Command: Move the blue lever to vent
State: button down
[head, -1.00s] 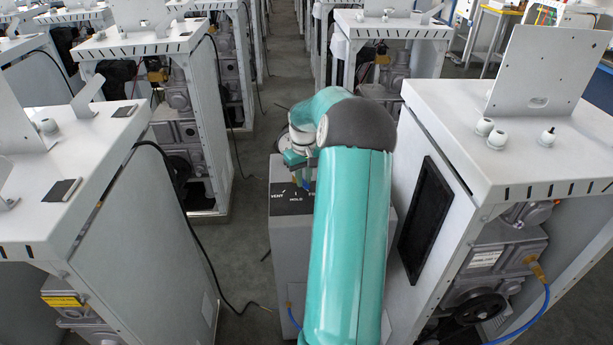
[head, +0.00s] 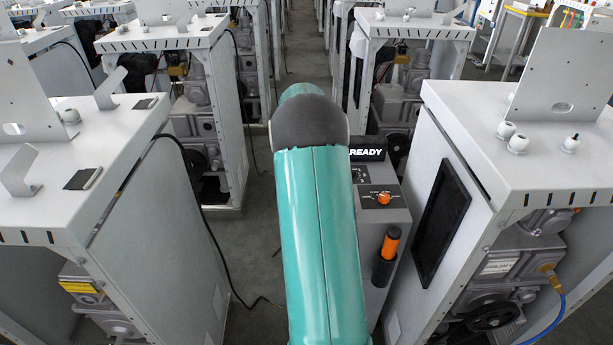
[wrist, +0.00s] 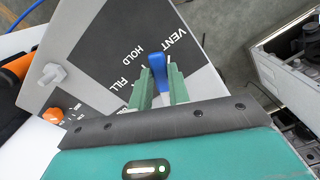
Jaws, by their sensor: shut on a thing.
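In the wrist view the blue lever (wrist: 158,72) stands on a dark panel (wrist: 103,60) marked VENT, HOLD and FILL in white. My gripper (wrist: 160,88) has its two green fingers on either side of the lever, shut on it. The lever's blue tip shows beyond the fingers, near the VENT and HOLD words. Its base is hidden, so I cannot tell exactly which mark it stands at. In the head view my teal arm hides the gripper, the lever and the markings.
In the head view the dispenser carries a READY display (head: 367,153), an orange knob (head: 384,198) and an orange-topped handle (head: 390,243). A white cabinet (head: 505,110) stands close on the right, another (head: 75,185) on the left. A black cable (head: 213,240) hangs at the left.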

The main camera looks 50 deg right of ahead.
jog(key=shift+w+a+m, duration=0.1)
jog(key=shift+w+m, duration=0.6)
jog(key=shift+m, duration=0.6)
jog(key=c, duration=1.3)
grip_release()
notch_tip(320, 180, up, 14)
jog(key=shift+f, duration=0.1)
